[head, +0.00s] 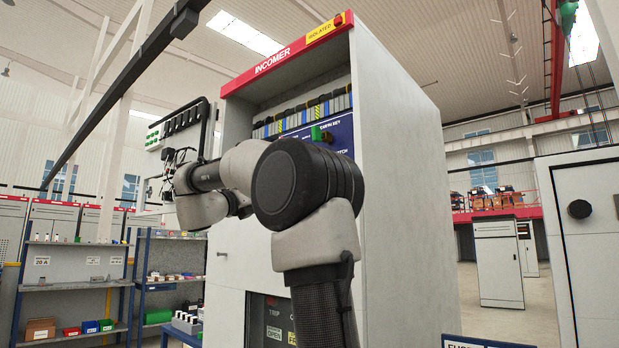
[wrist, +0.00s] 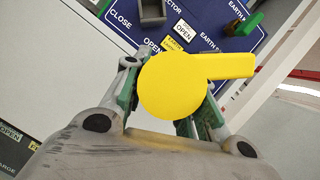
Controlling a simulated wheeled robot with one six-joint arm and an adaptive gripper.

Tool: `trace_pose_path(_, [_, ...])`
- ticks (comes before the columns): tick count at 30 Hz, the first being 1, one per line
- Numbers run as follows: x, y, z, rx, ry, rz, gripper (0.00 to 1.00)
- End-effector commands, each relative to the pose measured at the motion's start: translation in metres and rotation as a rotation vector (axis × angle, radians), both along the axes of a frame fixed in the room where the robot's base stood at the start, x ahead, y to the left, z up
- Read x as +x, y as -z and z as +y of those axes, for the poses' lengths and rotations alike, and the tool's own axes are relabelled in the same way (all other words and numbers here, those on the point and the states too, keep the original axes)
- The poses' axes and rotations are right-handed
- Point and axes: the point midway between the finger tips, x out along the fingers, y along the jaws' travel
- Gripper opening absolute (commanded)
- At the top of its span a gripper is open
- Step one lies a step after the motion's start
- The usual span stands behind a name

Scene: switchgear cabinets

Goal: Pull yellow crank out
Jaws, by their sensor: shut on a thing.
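The yellow crank (wrist: 178,88) shows in the wrist view as a round yellow disc with a flat arm pointing right. My gripper (wrist: 165,115) is shut on it, with green-edged fingers on both sides below the disc. The disc hides the fingertips and the exact contact. Behind it is the blue panel (wrist: 150,38) with CLOSE, OPEN and EARTH labels. In the head view my arm covers part of the INCOMER cabinet (head: 405,180), and the crank cannot be made out there.
A green handle (wrist: 250,22) sticks out of the panel at the upper right of the wrist view. In the head view, shelves (head: 75,258) stand at the left and a grey cabinet (head: 585,240) at the right. Open floor lies behind at the right.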

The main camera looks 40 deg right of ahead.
Motion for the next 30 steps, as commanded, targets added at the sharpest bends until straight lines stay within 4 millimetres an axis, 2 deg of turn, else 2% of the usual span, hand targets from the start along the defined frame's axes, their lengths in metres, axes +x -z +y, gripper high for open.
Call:
trace_pose_path(6, [0.0, -0.001, 0.004, -0.002, -0.001, -0.001, 0.0])
trace_pose_path(21, [-0.004, -0.001, 0.053, -0.002, -0.001, 0.0, 0.0])
trace_pose_path(30, [-0.005, -0.001, 0.06, -0.002, 0.0, 0.0, 0.0])
